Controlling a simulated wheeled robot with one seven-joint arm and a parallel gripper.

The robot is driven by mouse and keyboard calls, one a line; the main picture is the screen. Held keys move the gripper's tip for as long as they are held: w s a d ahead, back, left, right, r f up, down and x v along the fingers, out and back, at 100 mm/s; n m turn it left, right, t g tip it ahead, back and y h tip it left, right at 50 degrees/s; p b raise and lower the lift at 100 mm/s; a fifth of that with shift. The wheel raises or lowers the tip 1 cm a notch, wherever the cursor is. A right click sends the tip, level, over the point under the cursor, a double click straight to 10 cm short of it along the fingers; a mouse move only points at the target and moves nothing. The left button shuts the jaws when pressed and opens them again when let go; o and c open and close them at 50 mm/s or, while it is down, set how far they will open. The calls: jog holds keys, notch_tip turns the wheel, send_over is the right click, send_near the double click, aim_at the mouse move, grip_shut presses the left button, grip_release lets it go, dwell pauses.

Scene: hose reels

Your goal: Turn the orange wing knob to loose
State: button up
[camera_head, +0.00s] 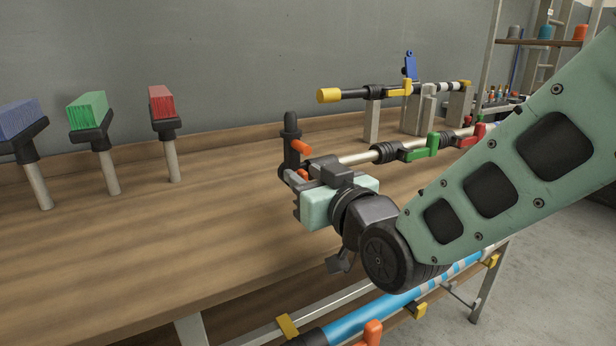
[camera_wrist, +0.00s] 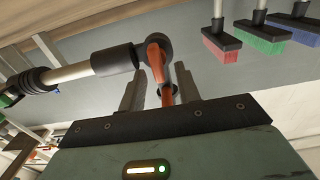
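The orange wing knob (camera_head: 302,147) is on a black fitting (camera_head: 291,128) at the end of a pale pipe over the bench. Another bit of orange shows lower down, near my fingers. In the wrist view the knob (camera_wrist: 156,62) hangs by the black fitting, and its lower orange end reaches between my fingers. My gripper (camera_head: 298,180) is just below the knob in the head view. In the wrist view my gripper (camera_wrist: 159,88) has its two grey fingers apart, one on each side of the orange part, with gaps showing. Whether either finger touches it is unclear.
The pale pipe (camera_head: 355,158) runs right to a green lever (camera_head: 420,153) and a red lever (camera_head: 470,137). Behind it, a black bar (camera_head: 353,94) with yellow ends rests on grey blocks. Blue, green and red brushes (camera_head: 161,103) stand at left. The bench (camera_head: 150,240) front-left is clear.

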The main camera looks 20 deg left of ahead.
grip_shut()
